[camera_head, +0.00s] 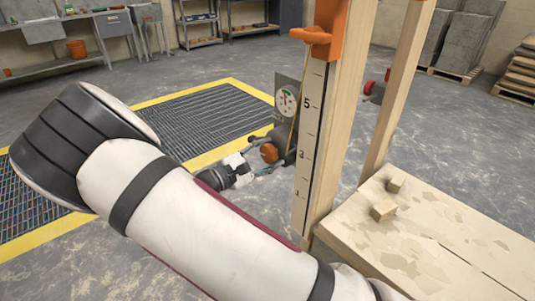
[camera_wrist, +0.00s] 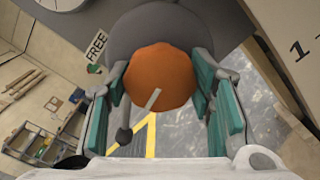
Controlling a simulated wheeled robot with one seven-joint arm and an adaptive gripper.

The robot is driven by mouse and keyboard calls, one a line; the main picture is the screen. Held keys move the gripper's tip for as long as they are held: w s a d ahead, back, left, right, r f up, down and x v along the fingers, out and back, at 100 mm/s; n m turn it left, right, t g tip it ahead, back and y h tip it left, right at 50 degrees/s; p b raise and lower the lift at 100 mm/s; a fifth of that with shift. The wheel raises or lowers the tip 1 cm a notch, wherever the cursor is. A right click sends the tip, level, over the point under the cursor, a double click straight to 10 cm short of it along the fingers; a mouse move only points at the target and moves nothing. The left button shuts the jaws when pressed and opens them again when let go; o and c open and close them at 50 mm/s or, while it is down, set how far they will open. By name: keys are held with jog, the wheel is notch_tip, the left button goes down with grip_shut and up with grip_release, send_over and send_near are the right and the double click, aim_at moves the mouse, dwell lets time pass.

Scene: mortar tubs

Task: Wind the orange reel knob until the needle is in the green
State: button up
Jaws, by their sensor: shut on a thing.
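The orange reel knob (camera_head: 269,153) sits on a dark reel at the side of the wooden post. In the wrist view the knob (camera_wrist: 158,72) fills the space between the teal finger pads. My gripper (camera_wrist: 161,82) is shut on it, one finger on each side. In the head view my gripper (camera_head: 264,162) reaches the knob from the left. A white round dial (camera_head: 286,101) with a green part is mounted above the reel. Its needle is too small to read. A grey reel body (camera_wrist: 150,28) shows behind the knob, beside a FREE label (camera_wrist: 96,46).
An orange bracket (camera_head: 322,38) sits high on the post (camera_head: 341,100), above a numbered scale (camera_head: 309,130). A wooden bench (camera_head: 440,235) with small blocks stands at right. A yellow-edged floor grate (camera_head: 205,117) lies behind my arm. A dark-ended lever (camera_wrist: 124,135) hangs near the knob.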

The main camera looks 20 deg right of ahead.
jog(key=shift+m, duration=0.3)
dwell(0.4)
jog(key=o, duration=1.2)
jog(key=shift+c, duration=0.2)
jog(key=v, duration=1.2)
